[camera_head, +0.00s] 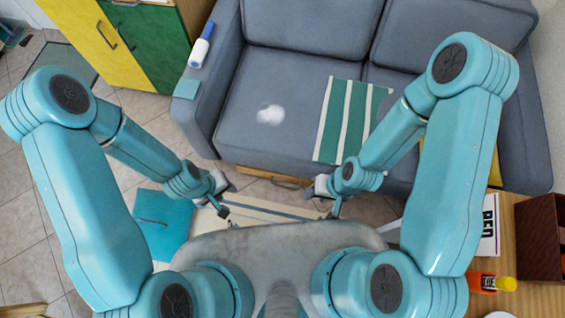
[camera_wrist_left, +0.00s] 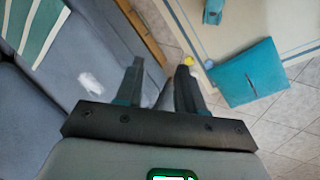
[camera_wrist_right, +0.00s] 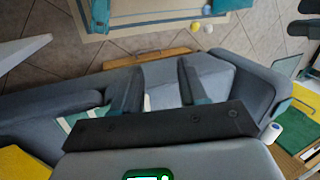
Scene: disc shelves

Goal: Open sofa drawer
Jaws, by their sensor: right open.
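The grey sofa (camera_head: 300,60) stands ahead of me. A light wooden drawer front (camera_head: 265,174) shows low under its seat edge, partly hidden by the seat and my arms. It also shows as a wooden strip in the left wrist view (camera_wrist_left: 141,32) and the right wrist view (camera_wrist_right: 150,58). I cannot tell whether it stands out from the sofa. My left gripper (camera_head: 222,203) is open and empty, left of the drawer front. My right gripper (camera_head: 330,202) is open and empty, in front of its right part. Both look apart from the wood.
A striped cloth (camera_head: 340,120) and a white crumpled thing (camera_head: 270,114) lie on the seat. A lint roller (camera_head: 201,46) is on the left armrest. A teal cushion (camera_head: 163,222) and a pale rug (camera_head: 260,210) lie on the floor. A wooden table (camera_head: 535,240) stands right.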

